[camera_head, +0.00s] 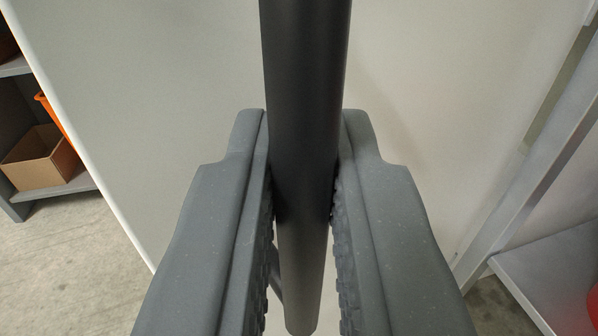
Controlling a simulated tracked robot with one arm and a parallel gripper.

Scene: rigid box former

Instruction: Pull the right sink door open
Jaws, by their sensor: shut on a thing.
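A dark bar handle (306,80) runs down from the top middle of the view and ends in a rounded tip near the bottom. Behind it is a large pale door panel (170,90). My gripper (304,165) has one grey finger on each side of the handle, and its ribbed inner pads are shut on it. The door's left edge slants from the top left down to the lower left. Most of the handle's mounting to the door is hidden behind the bar and fingers.
To the left, beyond the door edge, a grey shelf (52,192) holds a cardboard box (40,160) and something orange (58,120). Bare concrete floor (75,260) shows below. To the right are a grey upright post (530,180), a shelf (555,275) and a red object (592,305).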

